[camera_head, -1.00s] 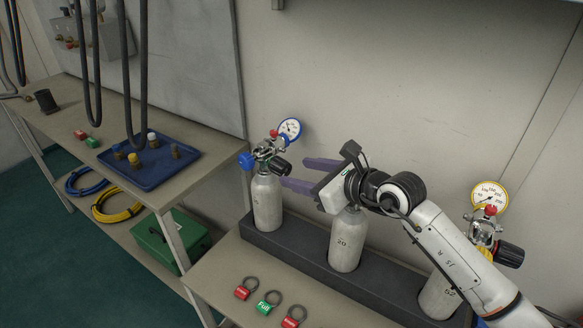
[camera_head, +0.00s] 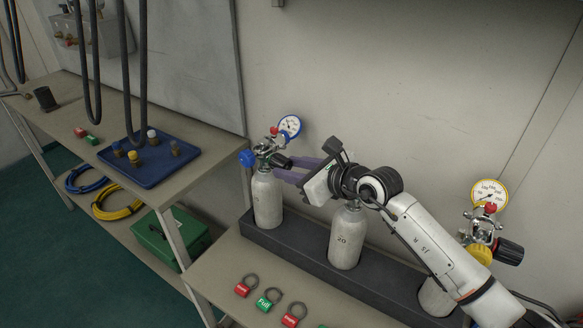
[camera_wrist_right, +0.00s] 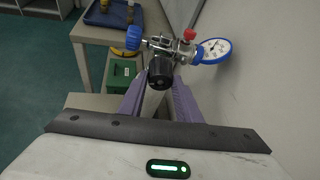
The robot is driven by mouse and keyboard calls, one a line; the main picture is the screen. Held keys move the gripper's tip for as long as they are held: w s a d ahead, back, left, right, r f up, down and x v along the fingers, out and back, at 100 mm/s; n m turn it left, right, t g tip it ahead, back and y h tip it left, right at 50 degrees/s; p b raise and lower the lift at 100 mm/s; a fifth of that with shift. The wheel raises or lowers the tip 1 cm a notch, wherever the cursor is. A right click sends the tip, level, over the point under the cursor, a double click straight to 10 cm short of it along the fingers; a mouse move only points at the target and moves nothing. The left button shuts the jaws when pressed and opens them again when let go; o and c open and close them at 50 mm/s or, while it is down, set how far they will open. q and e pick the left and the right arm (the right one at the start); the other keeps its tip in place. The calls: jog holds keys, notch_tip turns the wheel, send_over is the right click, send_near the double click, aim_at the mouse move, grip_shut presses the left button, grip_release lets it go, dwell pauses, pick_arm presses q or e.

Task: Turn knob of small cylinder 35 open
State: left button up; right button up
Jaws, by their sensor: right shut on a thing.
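The left small cylinder (camera_head: 267,200) stands upright in the dark rack, with a regulator and a blue-rimmed gauge (camera_head: 289,126) on top. Its number cannot be read now. A black knob (camera_head: 280,161) points toward my right gripper (camera_head: 290,168). The gripper's purple fingers are shut on this knob. In the right wrist view the black knob (camera_wrist_right: 160,73) sits between the two fingers. A blue knob (camera_head: 246,159) is on the regulator's other side, away from the fingers. My left gripper is not in view.
The middle cylinder (camera_head: 346,240), marked 20, stands below my right gripper. A right cylinder (camera_head: 436,299) carries a yellow-rimmed gauge (camera_head: 489,194) and is partly behind my right arm. Red and green tags lie in front of the rack (camera_head: 385,288). The wall is close behind.

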pick_arm(q)
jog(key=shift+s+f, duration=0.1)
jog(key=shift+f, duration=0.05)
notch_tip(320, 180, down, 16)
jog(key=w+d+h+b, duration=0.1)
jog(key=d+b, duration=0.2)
jog(key=b, duration=2.2)
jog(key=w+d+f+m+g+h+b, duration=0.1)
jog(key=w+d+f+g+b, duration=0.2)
jog(key=b, duration=0.4)
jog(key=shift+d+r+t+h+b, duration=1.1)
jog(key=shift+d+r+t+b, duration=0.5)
jog(key=shift+b, duration=0.65)
pick_arm(e)
jog(key=shift+s+a+f+n+t+h, duration=0.1)
jog(key=shift+n+t+h, duration=0.25)
jog(key=shift+n+t, duration=1.1)
jog(key=shift+s+f+n+t+h, duration=0.25)
jog(key=shift+n+t, duration=0.35)
jog(key=shift+n, duration=1.6)
jog(key=shift+w+a+n+t+h, duration=0.15)
jog(key=shift+n+t+h, duration=0.25)
jog(key=shift+n+t, duration=1.05)
